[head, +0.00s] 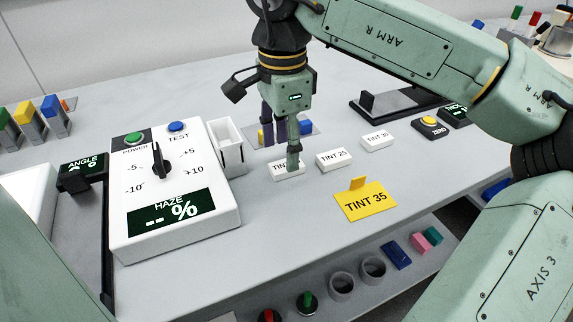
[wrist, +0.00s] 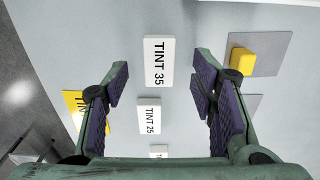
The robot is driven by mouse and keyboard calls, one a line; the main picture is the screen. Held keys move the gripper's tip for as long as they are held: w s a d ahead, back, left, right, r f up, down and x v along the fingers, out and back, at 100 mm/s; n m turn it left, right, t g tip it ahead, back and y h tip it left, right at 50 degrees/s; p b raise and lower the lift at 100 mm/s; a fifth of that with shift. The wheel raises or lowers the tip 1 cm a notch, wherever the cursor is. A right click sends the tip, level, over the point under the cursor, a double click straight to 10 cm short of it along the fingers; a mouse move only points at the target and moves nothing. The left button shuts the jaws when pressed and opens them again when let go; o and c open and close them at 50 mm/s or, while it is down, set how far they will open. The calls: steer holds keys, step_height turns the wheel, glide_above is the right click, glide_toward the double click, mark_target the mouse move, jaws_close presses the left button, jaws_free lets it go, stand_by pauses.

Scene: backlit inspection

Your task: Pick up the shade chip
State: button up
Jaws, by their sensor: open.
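Three white blocks labelled TINT stand in a row on the light grey table. The TINT 35 block (wrist: 156,62) shows ahead between my fingers in the wrist view; in the head view this block (head: 279,174) is partly hidden by a finger. The TINT 25 block (head: 334,159) is beside it, and a third TINT block (head: 377,139) lies beyond, its number hard to read. A yellow card (head: 366,203) reads TINT 35. My gripper (head: 281,152) is open above the TINT 35 block, fingers spread on either side and holding nothing; whether a finger touches it I cannot tell.
The white haze meter (head: 172,190) and a white slotted holder (head: 226,150) stand left of the gripper. Behind it are a yellow block (wrist: 241,62) and a blue block (head: 307,128) on grey pads. A yellow ZERO button (head: 430,121) is at right. Table is clear around the front card.

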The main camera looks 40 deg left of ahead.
mark_target(284, 165)
step_height(284, 165, down, 4)
steer(key=shift+r, duration=0.25)
steer(key=c, duration=1.1)
steer(key=shift+c, duration=0.2)
